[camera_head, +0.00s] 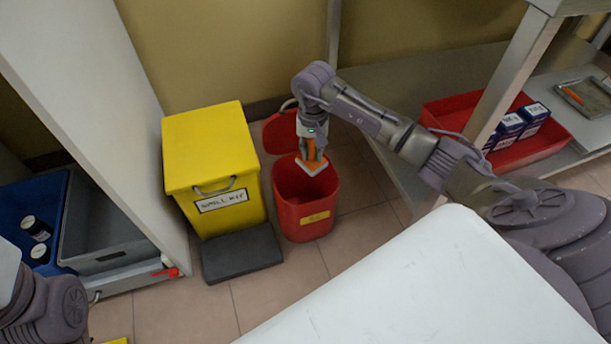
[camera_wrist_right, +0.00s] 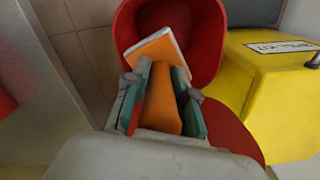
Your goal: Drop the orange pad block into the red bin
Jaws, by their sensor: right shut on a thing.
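My right gripper (camera_head: 311,150) points down over the open red bin (camera_head: 303,213) and is shut on the orange pad block (camera_head: 317,167). In the right wrist view, the fingers (camera_wrist_right: 163,85) pinch the block's orange narrow part, and its wider orange and white end (camera_wrist_right: 156,50) sticks out beyond the tips. That end shows against the bin's mouth (camera_wrist_right: 207,35), at about rim height; its exact depth is hard to tell. The bin's red lid stands open behind it. Part of my left arm shows at the lower left of the head view, but its gripper is out of view.
A yellow spill kit bin (camera_head: 212,160) with a dark pedal stands close left of the red bin. A red tray (camera_head: 530,140) with blue boxes sits on the shelf at right. A blue crate and grey crate (camera_head: 115,258) are at left. A white surface (camera_head: 430,290) fills the front.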

